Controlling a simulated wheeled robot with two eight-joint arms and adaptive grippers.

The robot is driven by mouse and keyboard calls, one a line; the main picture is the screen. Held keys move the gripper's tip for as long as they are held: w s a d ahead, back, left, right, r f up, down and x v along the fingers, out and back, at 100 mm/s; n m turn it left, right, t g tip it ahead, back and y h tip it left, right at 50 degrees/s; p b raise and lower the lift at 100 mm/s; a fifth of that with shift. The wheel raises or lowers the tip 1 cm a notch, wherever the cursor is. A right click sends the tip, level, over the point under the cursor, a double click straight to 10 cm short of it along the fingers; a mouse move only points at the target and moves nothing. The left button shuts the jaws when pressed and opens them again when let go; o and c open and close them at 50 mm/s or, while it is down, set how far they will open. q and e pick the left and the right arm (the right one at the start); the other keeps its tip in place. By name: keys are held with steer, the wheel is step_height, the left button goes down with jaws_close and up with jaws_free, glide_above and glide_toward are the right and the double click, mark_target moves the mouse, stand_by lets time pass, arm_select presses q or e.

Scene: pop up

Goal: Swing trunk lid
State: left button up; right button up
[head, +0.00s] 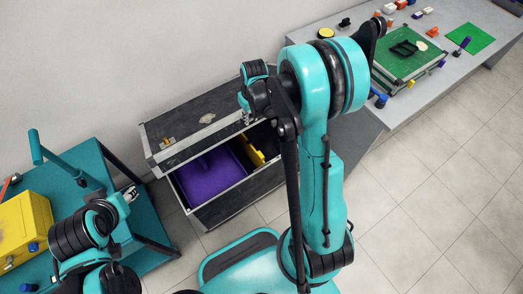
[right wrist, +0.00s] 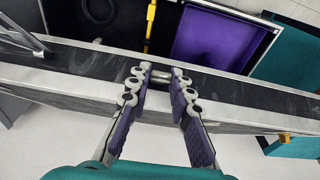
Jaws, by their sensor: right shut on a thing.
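The trunk (head: 240,200) is a dark box with metal edges, standing on the floor against the wall. Its dark lid (head: 190,118) with a light metal rim is partly raised, and the interior shows through the gap. My right gripper (head: 247,119) is at the lid's right part, mostly hidden by its own arm.
Inside the trunk lie a purple bin (head: 210,176) and a yellow item (head: 250,151). A teal table (head: 85,165) with a yellow box (head: 24,226) stands left. A grey table (head: 415,100) with green boards and small parts stands right. Tiled floor (head: 440,190) is clear at right.

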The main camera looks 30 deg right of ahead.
steer(key=s+f+b, duration=0.7)
steer(key=f+b, duration=0.1)
steer(key=f, duration=0.5)
steer(key=shift+s+d+b, duration=0.3)
stand_by(0.3)
steer(key=shift+f, duration=0.15)
